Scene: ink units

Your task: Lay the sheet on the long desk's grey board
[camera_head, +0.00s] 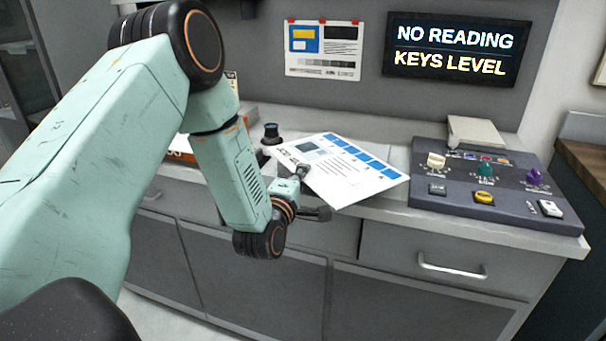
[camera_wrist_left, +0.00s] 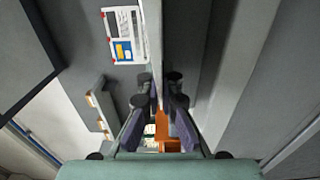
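The white sheet (camera_head: 352,172), printed with blue squares and lines of text, shows tilted at the front of the long desk (camera_head: 400,212) in the head view. My left gripper (camera_head: 308,194) is at its near left edge, with one dark finger overlapping the sheet and the other below the edge. It appears shut on the sheet. In the left wrist view, the left gripper's fingers (camera_wrist_left: 163,92) are close together with a narrow gap; the sheet is not clear there. I cannot pick out the grey board with certainty; the sheet covers part of the desk top. My right gripper is not in view.
A dark control console (camera_head: 490,187) with coloured knobs stands right of the sheet. A black knob (camera_head: 271,133) stands behind the sheet's left end. A poster (camera_head: 323,49) and a lit sign (camera_head: 456,50) are on the wall. Drawers (camera_head: 440,262) front the desk.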

